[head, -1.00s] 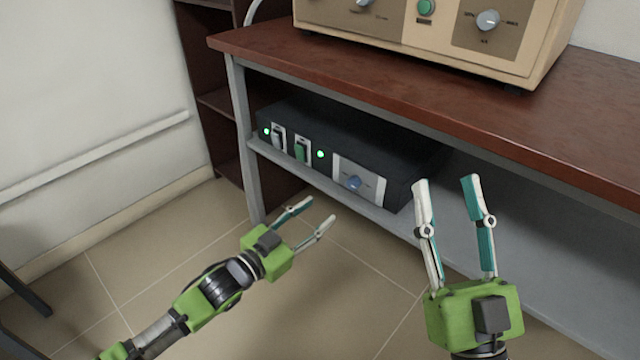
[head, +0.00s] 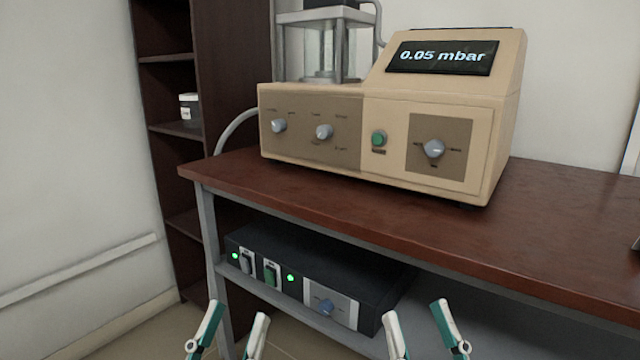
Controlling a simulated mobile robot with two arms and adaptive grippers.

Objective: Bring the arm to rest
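My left gripper (head: 232,330) is at the bottom of the head view, in front of the table's left leg. Its two fingers stand apart with nothing between them. My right gripper (head: 417,328) is at the bottom, right of the middle, in front of the lower shelf. Its fingers are spread and empty. Only the fingers of both grippers show; the wrists and arms are below the picture.
A beige instrument (head: 310,131) reading 0.05 mbar stands on the brown tabletop (head: 560,225). A black control box (head: 371,283) with green lights sits on the shelf below. A dark bookcase (head: 227,65) stands behind left. The tabletop's right part is largely clear.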

